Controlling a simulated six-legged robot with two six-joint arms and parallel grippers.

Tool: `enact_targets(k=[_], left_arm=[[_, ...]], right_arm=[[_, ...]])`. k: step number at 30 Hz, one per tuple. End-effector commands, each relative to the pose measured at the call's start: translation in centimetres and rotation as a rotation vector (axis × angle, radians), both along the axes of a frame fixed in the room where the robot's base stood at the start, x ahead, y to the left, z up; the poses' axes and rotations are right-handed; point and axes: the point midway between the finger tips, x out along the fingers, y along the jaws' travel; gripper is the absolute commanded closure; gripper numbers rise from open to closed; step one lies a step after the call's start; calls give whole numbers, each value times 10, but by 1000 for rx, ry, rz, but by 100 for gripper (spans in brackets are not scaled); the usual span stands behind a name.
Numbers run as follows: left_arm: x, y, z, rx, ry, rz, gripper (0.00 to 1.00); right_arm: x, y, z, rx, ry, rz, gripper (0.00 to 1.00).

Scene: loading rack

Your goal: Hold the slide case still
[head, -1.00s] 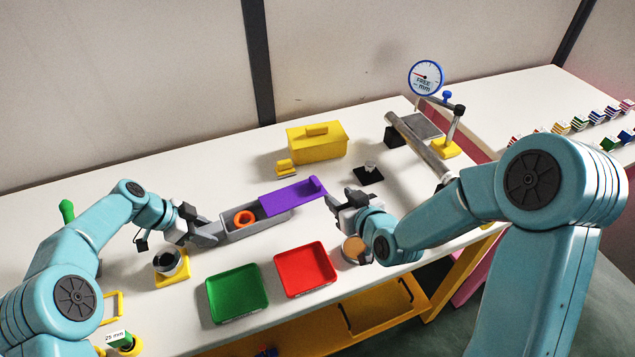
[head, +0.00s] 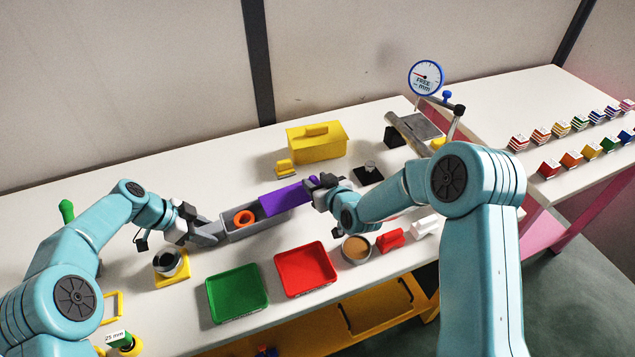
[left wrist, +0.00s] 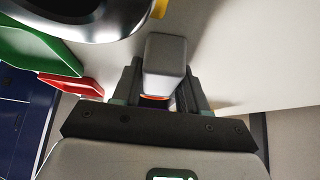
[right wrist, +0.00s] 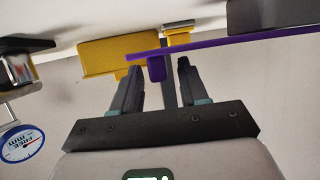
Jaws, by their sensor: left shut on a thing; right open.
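The slide case is a grey open box (head: 262,228) with a purple sliding lid (head: 285,199) partly drawn out to the right. An orange ring (head: 244,217) shows inside its open left part. My left gripper (head: 216,231) is shut on the box's left end, and the grey end (left wrist: 166,62) shows between its fingers in the left wrist view. My right gripper (head: 314,193) is at the lid's right end, covering it in the head view. In the right wrist view, the lid's purple tab (right wrist: 156,69) lies between the open fingers.
Green (head: 237,292) and red (head: 305,269) trays lie in front of the case. A round tan-topped cup (head: 356,250) stands under my right arm. A yellow box (head: 317,142) and a black block with a knob (head: 369,173) stand behind. A dial gauge (head: 426,77) rises at the back right.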

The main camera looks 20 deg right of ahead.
Motion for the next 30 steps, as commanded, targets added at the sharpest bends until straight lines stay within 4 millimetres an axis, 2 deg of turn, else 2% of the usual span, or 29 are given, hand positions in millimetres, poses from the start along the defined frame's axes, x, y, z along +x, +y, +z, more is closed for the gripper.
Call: enact_targets(k=[3, 5, 7, 8, 16, 22, 23, 24, 30], left_arm=[[0, 0, 0, 0, 0, -1, 100], [0, 0, 0, 0, 0, -1, 100], [0, 0, 0, 0, 0, -1, 100], [0, 0, 0, 0, 0, -1, 100], [0, 0, 0, 0, 0, -1, 100], [0, 0, 0, 0, 0, -1, 100], [0, 0, 0, 0, 0, -1, 100], [0, 0, 0, 0, 0, -1, 100], [0, 0, 0, 0, 0, -1, 100]], right_arm=[[0, 0, 0, 0, 0, 0, 56], [0, 0, 0, 0, 0, 0, 73], [0, 0, 0, 0, 0, 0, 95], [0, 0, 0, 0, 0, 0, 100], [0, -9, 0, 1, 0, -1, 100], [0, -8, 0, 1, 0, 0, 100], [0, -8, 0, 1, 0, 0, 69], [0, -8, 0, 1, 0, 0, 56], [0, -8, 0, 1, 0, 0, 56]])
